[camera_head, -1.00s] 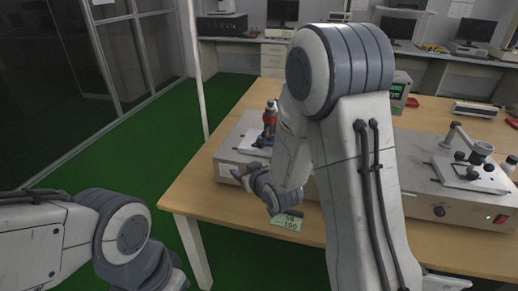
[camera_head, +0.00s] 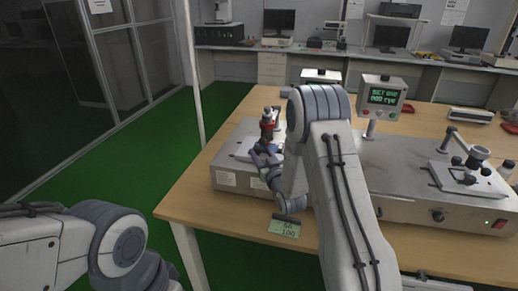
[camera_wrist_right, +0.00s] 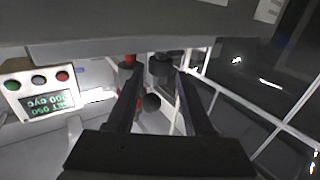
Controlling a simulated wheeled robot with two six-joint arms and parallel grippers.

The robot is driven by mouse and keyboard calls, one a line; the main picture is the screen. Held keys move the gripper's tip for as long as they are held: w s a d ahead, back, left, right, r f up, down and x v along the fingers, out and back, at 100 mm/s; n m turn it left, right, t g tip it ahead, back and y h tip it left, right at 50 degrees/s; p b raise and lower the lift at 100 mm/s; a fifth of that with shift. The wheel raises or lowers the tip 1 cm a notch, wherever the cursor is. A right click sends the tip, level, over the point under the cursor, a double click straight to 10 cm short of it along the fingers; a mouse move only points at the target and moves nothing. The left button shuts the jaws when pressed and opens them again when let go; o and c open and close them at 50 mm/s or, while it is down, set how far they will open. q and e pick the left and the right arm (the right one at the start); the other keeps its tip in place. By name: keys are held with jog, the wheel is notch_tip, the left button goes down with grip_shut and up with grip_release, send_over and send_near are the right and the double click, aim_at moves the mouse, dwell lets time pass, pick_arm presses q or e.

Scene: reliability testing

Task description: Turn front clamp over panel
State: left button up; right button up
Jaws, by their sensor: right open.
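My right gripper is open, close in front of the clamp. In the right wrist view, the gripper (camera_wrist_right: 157,75) has its two fingers apart. A red clamp part (camera_wrist_right: 128,62), a dark cylinder (camera_wrist_right: 161,68) and a round black knob (camera_wrist_right: 151,102) show between or behind them; contact cannot be told. My left gripper is out of frame.
A second fixture (camera_head: 470,172) stands on the right part of the grey housing. A counter display (camera_head: 382,97) stands behind my right arm. A small green-grey label card (camera_head: 285,227) is at the table's front edge. Green floor lies open at left.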

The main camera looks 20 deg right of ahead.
jog(key=shift+w, duration=0.95)
grip_shut()
